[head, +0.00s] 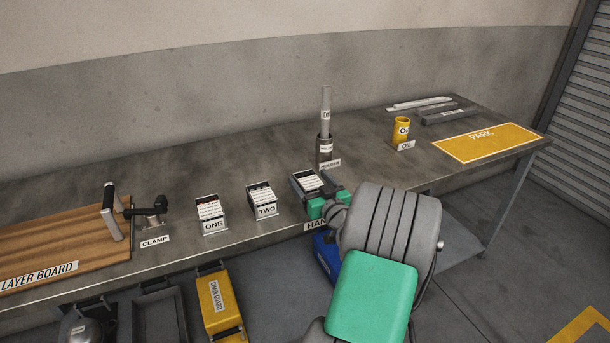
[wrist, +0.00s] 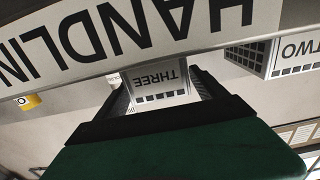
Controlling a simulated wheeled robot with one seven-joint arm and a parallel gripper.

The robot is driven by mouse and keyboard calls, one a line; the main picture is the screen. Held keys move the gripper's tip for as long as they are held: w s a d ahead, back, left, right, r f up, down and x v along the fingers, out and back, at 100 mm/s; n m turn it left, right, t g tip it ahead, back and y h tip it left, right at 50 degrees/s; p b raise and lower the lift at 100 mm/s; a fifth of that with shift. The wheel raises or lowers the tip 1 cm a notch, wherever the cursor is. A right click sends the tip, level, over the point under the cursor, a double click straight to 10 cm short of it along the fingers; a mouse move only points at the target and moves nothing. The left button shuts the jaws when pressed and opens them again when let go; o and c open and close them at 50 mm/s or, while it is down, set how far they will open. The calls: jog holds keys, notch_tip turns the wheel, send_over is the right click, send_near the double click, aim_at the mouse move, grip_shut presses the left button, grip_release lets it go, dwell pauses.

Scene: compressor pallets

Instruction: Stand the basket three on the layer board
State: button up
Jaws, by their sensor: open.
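Basket three (head: 307,181) is a small grey basket with white contents near the bench's front edge, right of basket two. Its THREE label shows upside down in the wrist view (wrist: 160,78). My gripper (head: 322,197) is open at basket three, with one dark finger on either side of it in the wrist view (wrist: 162,90). I cannot tell whether the fingers touch it. My gripper hides part of the basket in the head view. The layer board (head: 40,236) is a brown wooden board at the bench's left end, with its label at the front.
Basket one (head: 211,218) and basket two (head: 262,204) stand between the board and my gripper. A black clamp (head: 150,213) and an upright handle (head: 111,212) stand at the board's right edge. A holder (head: 325,148) with a tube stands behind basket three. A yellow can (head: 401,130) is further right.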

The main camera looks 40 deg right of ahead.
aim_at(304, 174)
jog(key=v, duration=0.3)
jog(key=shift+s+d, duration=0.1)
jog(key=shift+s, duration=0.05)
jog(key=shift+o, duration=0.5)
jog(key=shift+s+r, duration=0.1)
jog(key=shift+s, duration=0.3)
jog(key=shift+a, duration=0.25)
jog(key=shift+w+p, duration=0.1)
jog(key=shift+p, duration=0.25)
jog(key=shift+w+a+f+p, duration=0.1)
jog(key=shift+a+f+p, duration=0.15)
jog(key=shift+f+p, duration=0.05)
jog(key=p+x, duration=0.2)
jog(key=x, duration=0.5)
jog(key=shift+w+d+f, duration=0.15)
jog(key=shift+w+d, duration=0.15)
jog(key=shift+w, duration=0.05)
jog(key=shift+c, duration=0.4)
grip_shut()
